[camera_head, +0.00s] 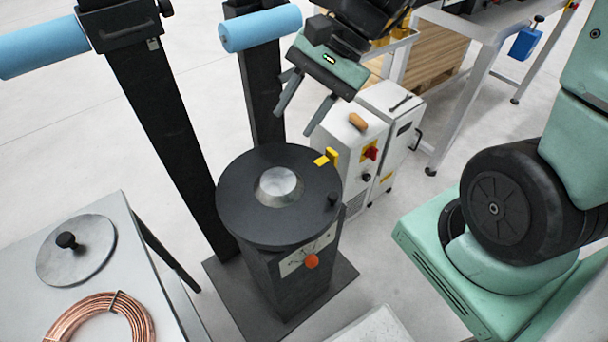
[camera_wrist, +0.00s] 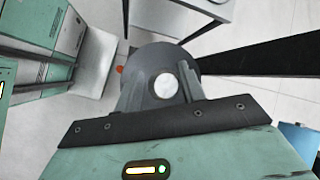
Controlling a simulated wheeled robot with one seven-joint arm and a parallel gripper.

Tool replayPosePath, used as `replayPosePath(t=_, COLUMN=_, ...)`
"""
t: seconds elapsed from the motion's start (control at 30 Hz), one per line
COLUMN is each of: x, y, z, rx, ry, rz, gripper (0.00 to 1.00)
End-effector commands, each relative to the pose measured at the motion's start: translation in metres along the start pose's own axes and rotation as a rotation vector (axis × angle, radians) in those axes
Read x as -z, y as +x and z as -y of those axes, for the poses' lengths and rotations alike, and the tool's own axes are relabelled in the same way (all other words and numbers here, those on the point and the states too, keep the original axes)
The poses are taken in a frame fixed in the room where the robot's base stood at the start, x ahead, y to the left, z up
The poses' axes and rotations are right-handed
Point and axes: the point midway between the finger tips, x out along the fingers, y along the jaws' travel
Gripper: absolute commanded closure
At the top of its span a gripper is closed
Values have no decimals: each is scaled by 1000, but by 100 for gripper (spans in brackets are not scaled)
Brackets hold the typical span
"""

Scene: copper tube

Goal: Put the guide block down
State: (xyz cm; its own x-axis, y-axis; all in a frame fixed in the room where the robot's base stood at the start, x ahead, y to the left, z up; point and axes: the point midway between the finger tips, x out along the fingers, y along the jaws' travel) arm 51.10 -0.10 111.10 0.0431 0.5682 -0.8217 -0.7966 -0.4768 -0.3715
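A small yellow angled piece (camera_head: 327,157), which I take for the guide block, sits at the far right rim of the round black top (camera_head: 237,205) of a bending stand. It is apart from my gripper. My gripper (camera_head: 292,124) hangs above and behind the stand, its two grey fingers spread with nothing between them. In the wrist view my gripper (camera_wrist: 160,85) points down at the round top (camera_wrist: 150,60) and its silver centre disc (camera_wrist: 166,86). The yellow piece cannot be made out in that view.
A white cabinet (camera_head: 340,140) with an orange-brown item (camera_head: 357,121) on top stands behind the stand. Posts with blue rollers (camera_head: 260,27) rise at the back left. A table at left holds a copper coil (camera_head: 100,318) and a lidded disc (camera_head: 76,262).

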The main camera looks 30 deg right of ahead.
Motion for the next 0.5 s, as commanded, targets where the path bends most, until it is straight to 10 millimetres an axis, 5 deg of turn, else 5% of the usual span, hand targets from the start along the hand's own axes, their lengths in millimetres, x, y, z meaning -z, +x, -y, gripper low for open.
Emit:
replayPosePath(t=0.03, x=-24, y=12, z=-10, rx=-97, ry=-189, rz=-1, gripper=60)
replayPosePath(t=0.2, x=-74, y=34, z=-46, rx=-369, ry=-808, rz=-13, gripper=60)
replayPosePath(t=0.4, x=-102, y=42, z=-67, rx=-557, ry=-1359, rz=-23, gripper=60)
replayPosePath(t=0.5, x=-108, y=43, z=-70, rx=-598, ry=-1502, rz=-27, gripper=60)
